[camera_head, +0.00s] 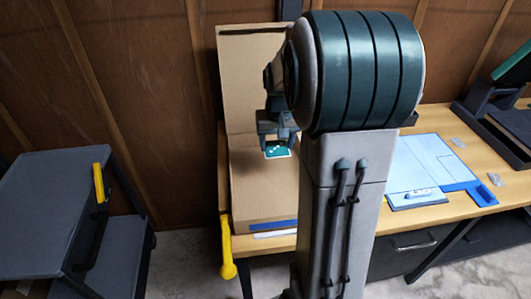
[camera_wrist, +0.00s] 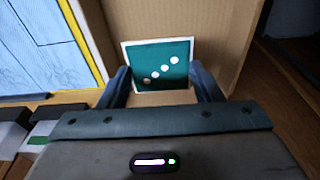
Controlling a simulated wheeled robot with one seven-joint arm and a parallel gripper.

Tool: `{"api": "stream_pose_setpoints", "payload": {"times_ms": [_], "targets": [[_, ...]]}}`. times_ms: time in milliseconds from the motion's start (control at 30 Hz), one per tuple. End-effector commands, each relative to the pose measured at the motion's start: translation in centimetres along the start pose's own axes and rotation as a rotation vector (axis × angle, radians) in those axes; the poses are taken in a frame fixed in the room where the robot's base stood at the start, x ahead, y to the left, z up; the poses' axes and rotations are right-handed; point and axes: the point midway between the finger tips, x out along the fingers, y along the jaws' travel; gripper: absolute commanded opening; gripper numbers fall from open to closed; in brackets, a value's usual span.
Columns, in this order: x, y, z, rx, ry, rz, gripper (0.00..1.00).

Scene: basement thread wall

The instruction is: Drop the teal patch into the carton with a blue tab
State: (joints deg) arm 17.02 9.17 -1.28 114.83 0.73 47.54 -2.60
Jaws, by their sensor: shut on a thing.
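The teal patch (camera_head: 277,152) is a flat square with a pale border and a row of white dots. My gripper (camera_head: 277,138) is shut on it, and the patch (camera_wrist: 158,63) shows between the two fingers (camera_wrist: 162,88) in the wrist view. The brown cardboard carton (camera_head: 262,195) stands on the table with its tall back flap up. A blue strip, the tab (camera_head: 272,227), runs along its front edge. In the head view the patch overlaps the carton; cardboard (camera_wrist: 225,45) lies behind it in the wrist view. Its height above the carton is unclear.
A blue mat (camera_head: 410,163) lies on the wooden table (camera_head: 465,207) to the right, with a small blue-handled item (camera_head: 417,195) at its front. A yellow handle-like piece (camera_head: 227,250) hangs at the table's left end. A grey stepped unit (camera_head: 50,210) stands at left.

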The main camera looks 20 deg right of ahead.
Motion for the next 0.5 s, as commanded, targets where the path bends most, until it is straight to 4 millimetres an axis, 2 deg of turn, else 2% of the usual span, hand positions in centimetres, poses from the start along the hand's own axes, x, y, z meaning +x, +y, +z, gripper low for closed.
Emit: {"api": "stream_pose_setpoints", "payload": {"times_ms": [33, 100, 400, 433, 500], "targets": [[0.87, -0.01, 0.13, 0.000, 0.000, 0.000, 0.38], [1.21, -0.02, 0.17, -0.001, 0.001, 0.000, 0.38], [1.24, -0.06, 0.16, -0.001, 0.001, 0.000, 0.38], [1.24, -0.06, 0.16, -0.001, 0.001, 0.000, 0.67], [1.23, -0.07, 0.16, -0.001, 0.001, 0.000, 0.84]]}}
